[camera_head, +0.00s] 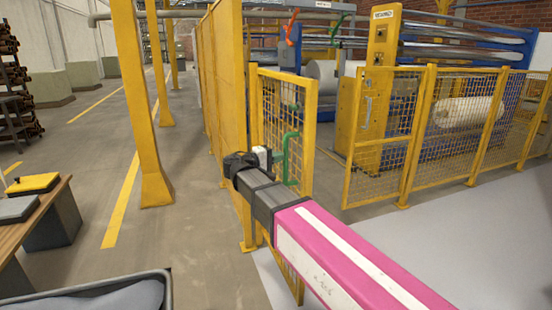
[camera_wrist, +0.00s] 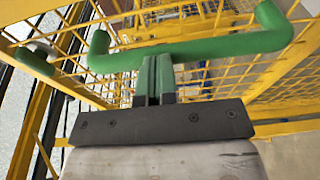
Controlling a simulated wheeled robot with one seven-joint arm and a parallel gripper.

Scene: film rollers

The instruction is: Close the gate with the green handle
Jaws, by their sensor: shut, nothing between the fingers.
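The gate (camera_head: 310,130) is a yellow-framed mesh panel. It stands ajar, swung out from the fence line, with a gap between it and the fence on the right. Its green handle (camera_head: 286,160) is a bent bar, which crosses the upper part of the wrist view (camera_wrist: 215,48). My gripper (camera_head: 265,157) is at the handle, at the end of my pink and white arm.
A yellow mesh fence (camera_head: 430,140) runs to the right, with a roller machine (camera_head: 376,85) behind it. A yellow post (camera_head: 145,110) stands left of the gate. A wooden table (camera_head: 40,210) is at the left edge. Floor is clear in the gate opening.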

